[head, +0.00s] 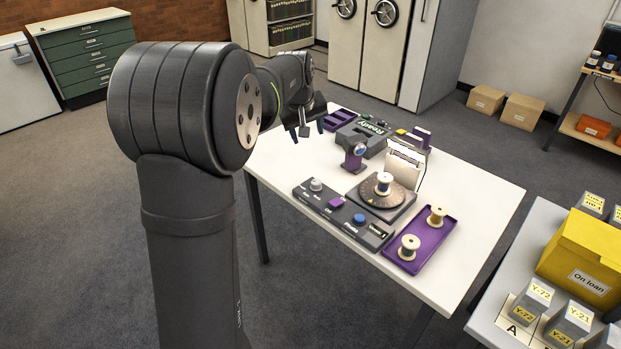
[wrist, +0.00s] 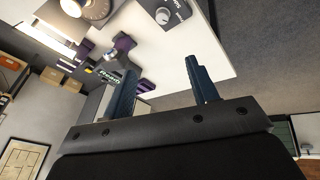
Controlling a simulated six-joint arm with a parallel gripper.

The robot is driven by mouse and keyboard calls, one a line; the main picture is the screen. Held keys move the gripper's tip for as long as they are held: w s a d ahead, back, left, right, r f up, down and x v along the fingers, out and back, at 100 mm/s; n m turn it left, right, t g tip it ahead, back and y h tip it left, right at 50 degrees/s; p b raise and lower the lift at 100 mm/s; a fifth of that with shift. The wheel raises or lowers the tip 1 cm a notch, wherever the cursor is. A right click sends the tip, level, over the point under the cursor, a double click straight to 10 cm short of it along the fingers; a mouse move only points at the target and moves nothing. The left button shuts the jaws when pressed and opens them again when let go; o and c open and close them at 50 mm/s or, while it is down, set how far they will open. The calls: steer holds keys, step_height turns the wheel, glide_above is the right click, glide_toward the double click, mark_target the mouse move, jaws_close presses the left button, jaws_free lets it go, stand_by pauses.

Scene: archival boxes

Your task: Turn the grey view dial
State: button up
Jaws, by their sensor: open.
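The grey dial (head: 316,185) is a small round knob at the left end of a dark control panel (head: 337,217) on the white table. The panel also carries a purple button (head: 336,202) and a blue button (head: 359,219). The dial shows in the wrist view (wrist: 163,15) near the top edge. My gripper (head: 307,131) is open and empty, in the air near the table's far left edge, apart from the dial. Its two blue fingers show in the wrist view (wrist: 163,88) with a gap between them.
A round turntable (head: 402,204) holding a spool (head: 383,183) stands behind the panel, with a white backdrop (head: 405,163) beyond. A small purple-based device (head: 354,157) stands left of it. A purple tray (head: 424,240) with two spools lies right of the panel. A "Ready" unit (head: 361,136) sits farther back.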

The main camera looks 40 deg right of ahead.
mark_target(316, 182)
steer(key=w+d+f+m, duration=0.1)
steer(key=d+f+m, duration=0.1)
steer(key=f, duration=0.6)
steer(key=w+d+f+m, duration=0.2)
steer(key=d+f+m, duration=0.1)
steer(key=f, duration=0.5)
steer(key=w+d+f+m, duration=0.1)
steer(key=d+f+m, duration=0.2)
steer(key=f, duration=0.5)
steer(key=shift+w+d+f+m, duration=0.2)
steer(key=shift+w+f+m, duration=0.1)
steer(key=shift+w+f, duration=0.1)
steer(key=c, duration=1)
